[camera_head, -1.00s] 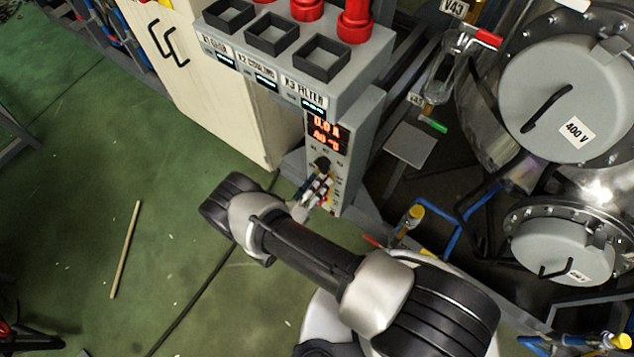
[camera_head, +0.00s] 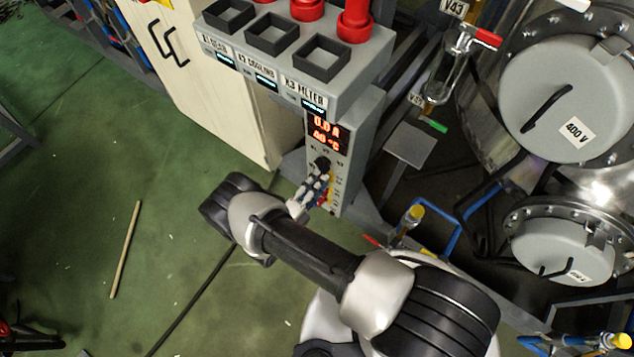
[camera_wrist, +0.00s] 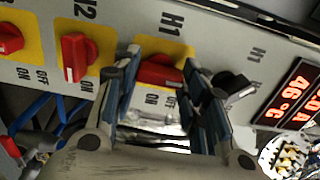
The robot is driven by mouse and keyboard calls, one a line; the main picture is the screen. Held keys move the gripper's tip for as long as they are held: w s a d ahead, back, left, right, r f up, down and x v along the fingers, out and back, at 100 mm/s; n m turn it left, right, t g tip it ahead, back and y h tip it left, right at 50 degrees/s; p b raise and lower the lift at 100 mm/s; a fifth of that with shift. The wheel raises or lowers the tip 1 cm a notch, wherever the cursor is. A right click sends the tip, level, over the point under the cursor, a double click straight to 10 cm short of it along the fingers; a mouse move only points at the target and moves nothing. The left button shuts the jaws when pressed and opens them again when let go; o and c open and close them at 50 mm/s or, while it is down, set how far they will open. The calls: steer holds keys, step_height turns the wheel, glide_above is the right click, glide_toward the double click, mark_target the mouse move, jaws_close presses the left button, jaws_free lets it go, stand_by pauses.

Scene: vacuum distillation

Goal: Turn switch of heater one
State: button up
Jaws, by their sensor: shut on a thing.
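The heater one switch (camera_wrist: 158,72) is a red knob on a yellow plate marked H1, with OFF and ON printed below it in the wrist view. My gripper (camera_wrist: 165,88) is shut on this knob, one blue-grey finger on each side. The fingers hide part of the knob's sides, and I cannot tell its exact setting. In the head view my gripper (camera_head: 318,183) is at the front of the control panel (camera_head: 343,195), below the lit red display (camera_head: 325,133). The knob is hardly visible there.
The H2 switch (camera_wrist: 75,57) is left of my gripper in the wrist view, with another red switch (camera_wrist: 10,38) beyond it. A black knob (camera_wrist: 232,86) is close to the right finger. Blue hoses (camera_head: 455,225) and round vessels (camera_head: 560,95) stand right of the panel.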

stand_by(0.4)
steer(key=o, duration=1.1)
steer(key=shift+c, duration=0.2)
steer(key=v, duration=1.2)
steer(key=shift+a, duration=0.1)
